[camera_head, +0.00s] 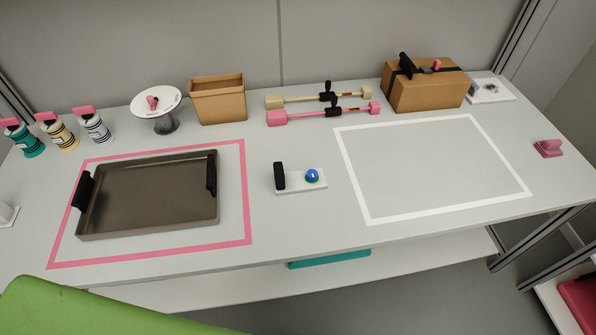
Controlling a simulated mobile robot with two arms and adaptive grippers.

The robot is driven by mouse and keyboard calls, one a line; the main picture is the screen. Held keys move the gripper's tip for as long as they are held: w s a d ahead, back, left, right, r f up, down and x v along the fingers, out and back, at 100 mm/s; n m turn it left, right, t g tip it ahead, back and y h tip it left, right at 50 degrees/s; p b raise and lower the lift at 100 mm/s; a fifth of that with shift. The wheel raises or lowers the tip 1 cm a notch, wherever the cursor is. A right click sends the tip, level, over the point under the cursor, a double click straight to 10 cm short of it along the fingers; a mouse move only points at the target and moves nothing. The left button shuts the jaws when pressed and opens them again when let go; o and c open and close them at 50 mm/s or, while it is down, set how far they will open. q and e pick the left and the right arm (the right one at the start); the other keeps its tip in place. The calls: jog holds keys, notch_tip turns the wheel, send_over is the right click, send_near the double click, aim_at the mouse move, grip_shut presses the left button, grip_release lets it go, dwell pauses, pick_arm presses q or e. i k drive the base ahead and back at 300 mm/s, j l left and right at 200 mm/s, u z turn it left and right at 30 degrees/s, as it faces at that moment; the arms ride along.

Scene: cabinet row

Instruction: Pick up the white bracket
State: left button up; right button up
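A small white piece, which looks like the white bracket (6,214), lies on the white table (300,232) at the far left edge of the head view. It is partly cut off by the picture's edge, so its full shape cannot be told. Nothing is seen touching it from above. Neither of my grippers is in view.
A dark tray (150,200) with black handles lies inside a pink outline. A white plate with a black grip and a blue ball (312,176) sits mid-table. The white-outlined area is empty.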

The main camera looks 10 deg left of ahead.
aim_at(300, 175)
jog(key=k+j+u, duration=0.1)
jog(key=u, duration=0.25)
jog(key=k+j+u, duration=0.1)
jog(key=u, duration=0.3)
jog(key=k+j+u, duration=0.2)
jog(key=u, duration=0.15)
